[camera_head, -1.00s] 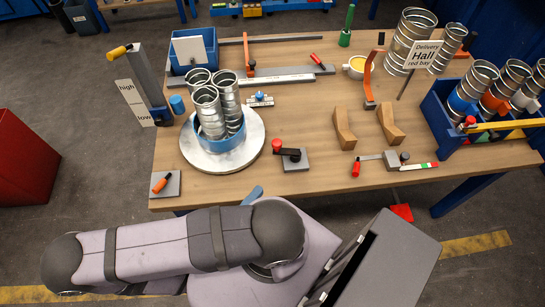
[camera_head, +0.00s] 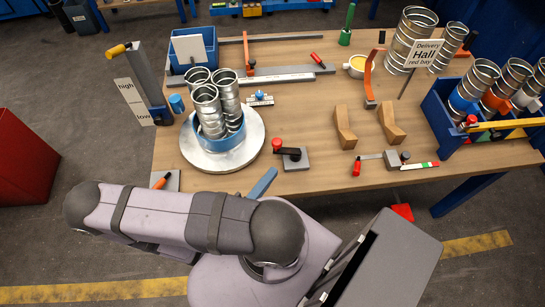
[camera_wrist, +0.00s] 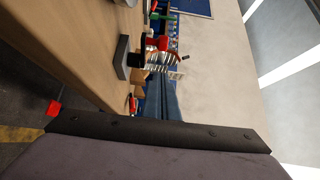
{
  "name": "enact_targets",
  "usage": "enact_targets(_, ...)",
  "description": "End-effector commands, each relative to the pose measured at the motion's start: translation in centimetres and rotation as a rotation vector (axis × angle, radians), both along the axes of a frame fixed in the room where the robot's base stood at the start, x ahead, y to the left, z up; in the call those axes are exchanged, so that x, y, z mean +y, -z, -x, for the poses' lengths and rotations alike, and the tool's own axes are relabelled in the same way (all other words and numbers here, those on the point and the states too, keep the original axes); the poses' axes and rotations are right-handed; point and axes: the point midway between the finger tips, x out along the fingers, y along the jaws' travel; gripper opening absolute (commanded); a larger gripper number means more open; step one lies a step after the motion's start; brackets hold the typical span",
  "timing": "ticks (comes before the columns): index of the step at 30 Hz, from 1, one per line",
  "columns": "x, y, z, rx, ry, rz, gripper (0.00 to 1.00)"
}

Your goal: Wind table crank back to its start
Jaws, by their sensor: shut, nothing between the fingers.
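A crank with a red knob (camera_head: 276,145) and a dark arm stands on a grey plate (camera_head: 296,160) at the table's front edge; it also shows in the wrist view as a grey plate (camera_wrist: 123,57) with red beyond it. A second crank with a yellow handle (camera_head: 118,50) tops a grey post beside a high/low sign (camera_head: 133,102) at the left. I cannot tell which is the table crank. My gripper (camera_head: 272,173), blue, is shut and empty, just in front of the red-knob crank and apart from it. Its fingers (camera_wrist: 159,78) also show in the wrist view.
A round silver turntable (camera_head: 200,160) holding several metal ducts is left of the red-knob crank. Wooden blocks (camera_head: 344,130) and a red-handled clamp (camera_head: 357,168) are to the right. The table between is clear.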

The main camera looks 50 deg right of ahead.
Motion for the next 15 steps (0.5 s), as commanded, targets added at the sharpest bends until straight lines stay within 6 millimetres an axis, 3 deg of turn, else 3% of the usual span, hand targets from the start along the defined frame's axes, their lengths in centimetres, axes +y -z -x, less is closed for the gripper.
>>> enact_targets(10,-3.4,0.1,-0.1,0.001,0.006,-0.002,0.0)
enact_targets(15,-4.4,0.1,-1.4,-0.001,0.006,-0.002,0.0)
